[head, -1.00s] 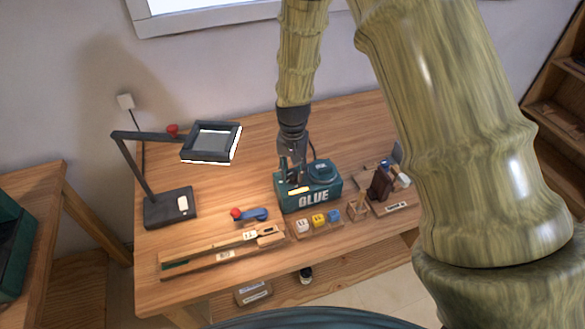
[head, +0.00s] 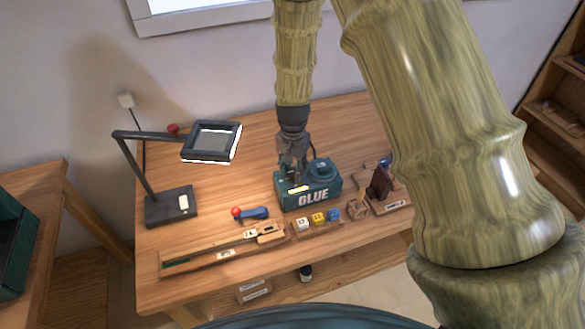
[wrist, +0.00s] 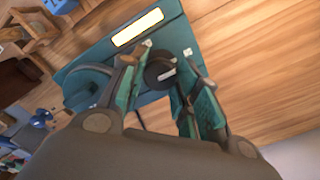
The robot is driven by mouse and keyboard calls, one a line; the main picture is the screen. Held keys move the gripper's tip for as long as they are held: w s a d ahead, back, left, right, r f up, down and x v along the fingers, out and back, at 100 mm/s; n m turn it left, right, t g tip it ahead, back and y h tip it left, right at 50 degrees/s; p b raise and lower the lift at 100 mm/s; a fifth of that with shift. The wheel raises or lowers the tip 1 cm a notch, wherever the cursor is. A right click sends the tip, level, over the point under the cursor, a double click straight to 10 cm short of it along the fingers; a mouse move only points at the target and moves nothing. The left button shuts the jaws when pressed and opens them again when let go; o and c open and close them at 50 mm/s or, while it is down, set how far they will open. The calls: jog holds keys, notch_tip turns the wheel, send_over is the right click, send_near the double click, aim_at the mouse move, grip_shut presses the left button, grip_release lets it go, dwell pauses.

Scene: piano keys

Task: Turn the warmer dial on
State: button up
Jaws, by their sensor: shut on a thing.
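The teal glue warmer (head: 312,197), marked GLUE, stands on the desk under my gripper (head: 293,177). In the wrist view, the black round dial (wrist: 160,73) with a white mark sits between the two teal-padded fingers of my gripper (wrist: 168,50). The gripper is shut on the dial. The head view hides the dial behind the gripper. A round teal lid or pot (head: 322,168) is on the warmer's right part.
A dark lamp (head: 170,206) stands at the desk's left. In front lie a blue lever with a red knob (head: 252,213), a wooden strip (head: 215,248) and small coloured blocks (head: 318,218). Wooden holders (head: 358,210) are to the right. The desk behind the warmer is clear.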

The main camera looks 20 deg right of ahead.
aim_at(293, 171)
jog(key=o, duration=1.1)
jog(key=shift+c, duration=0.2)
jog(key=shift+r, duration=0.15)
notch_tip(293, 171, up, 12)
